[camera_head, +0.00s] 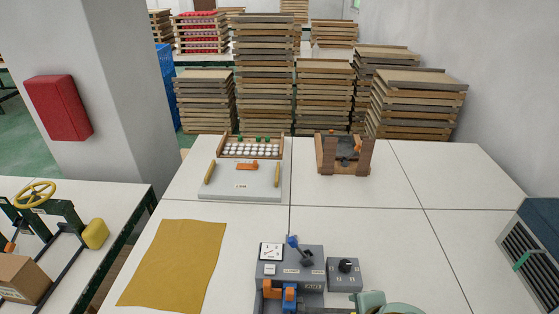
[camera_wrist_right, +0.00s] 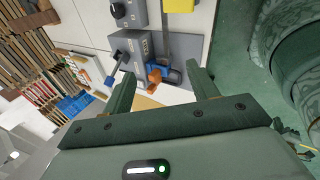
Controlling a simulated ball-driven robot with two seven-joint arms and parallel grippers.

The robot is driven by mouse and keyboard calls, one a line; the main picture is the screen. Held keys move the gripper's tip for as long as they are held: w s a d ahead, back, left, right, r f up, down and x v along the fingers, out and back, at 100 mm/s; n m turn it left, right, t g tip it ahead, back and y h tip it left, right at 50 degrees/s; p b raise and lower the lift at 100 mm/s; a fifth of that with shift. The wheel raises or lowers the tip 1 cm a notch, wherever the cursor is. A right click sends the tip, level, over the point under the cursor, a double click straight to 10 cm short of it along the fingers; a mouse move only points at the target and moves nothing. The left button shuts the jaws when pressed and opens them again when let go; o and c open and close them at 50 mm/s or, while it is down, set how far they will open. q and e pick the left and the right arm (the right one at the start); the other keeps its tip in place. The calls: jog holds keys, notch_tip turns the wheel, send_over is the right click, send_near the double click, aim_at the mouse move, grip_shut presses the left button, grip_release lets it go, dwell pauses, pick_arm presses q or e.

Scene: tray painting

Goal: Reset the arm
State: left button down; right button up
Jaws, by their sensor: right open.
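My right gripper (camera_wrist_right: 162,86) shows in the right wrist view with its two green fingers spread apart. Nothing is held between them. Beyond the fingertips is a grey control block with blue and orange parts (camera_wrist_right: 157,74). In the head view this grey control block (camera_head: 292,258) stands at the front middle of the white table, with a blue-topped lever and a blue and orange clamp. Part of my green right arm shows at the bottom edge, just right of the block. My left gripper is not in view.
A small grey box with a black knob (camera_head: 344,274) stands beside the block. A mustard cloth (camera_head: 174,264) lies at left. A white board (camera_head: 242,180), a rack of white pieces (camera_head: 250,148) and a wooden stand (camera_head: 342,155) are further back. The right-hand tabletop is largely clear.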

jog(key=s+d+r+m+t+h, duration=0.1)
jog(key=s+d+r+m+h, duration=0.1)
jog(key=s+d+m+h, duration=0.3)
jog(key=s+d+r+m, duration=0.3)
jog(key=d+m, duration=0.4)
jog(key=s+a+f+g+y+b, duration=0.1)
jog(key=s+a+f+g+b, duration=0.15)
jog(key=f, duration=1.35)
jog(key=s+a+f+g+y+b, duration=0.1)
jog(key=s+f+y+b, duration=0.15)
jog(key=f, duration=1.35)
jog(key=s+f+m+g+b, duration=0.2)
jog(key=s+f+m+b, duration=0.1)
jog(key=s+f, duration=1.6)
jog(key=shift+s+f+m+g+y+b, duration=0.35)
jog(key=shift+s+y+b, duration=0.1)
jog(key=shift+b, duration=0.3)
